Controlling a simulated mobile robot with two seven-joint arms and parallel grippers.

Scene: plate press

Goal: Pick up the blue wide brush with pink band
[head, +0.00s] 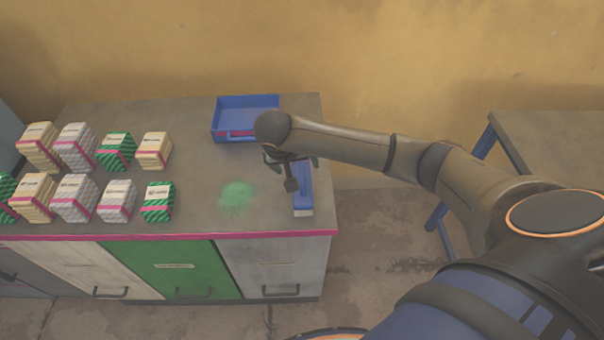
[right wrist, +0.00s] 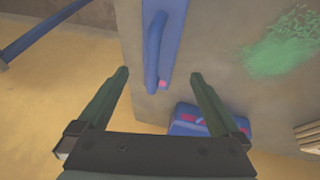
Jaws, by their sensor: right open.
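The blue wide brush (head: 303,190) lies near the right end of the counter, with pale bristles along its near end. In the right wrist view the brush (right wrist: 176,35) has a raised blue handle and a small pink patch at its lower end. My right gripper (head: 291,171) is over the brush's far part in the head view, hiding some of it. In the right wrist view the gripper (right wrist: 160,76) is open and empty, with the brush's lower end between the fingertip lines; I see no contact. My left gripper is out of view.
A blue tray (head: 230,103) with a pink stripe stands behind the brush at the counter's back. Green powder (head: 236,195) lies left of the brush. Several wrapped blocks (head: 117,198) stand in rows at left. The counter's pink front edge (head: 200,236) is close to the brush.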

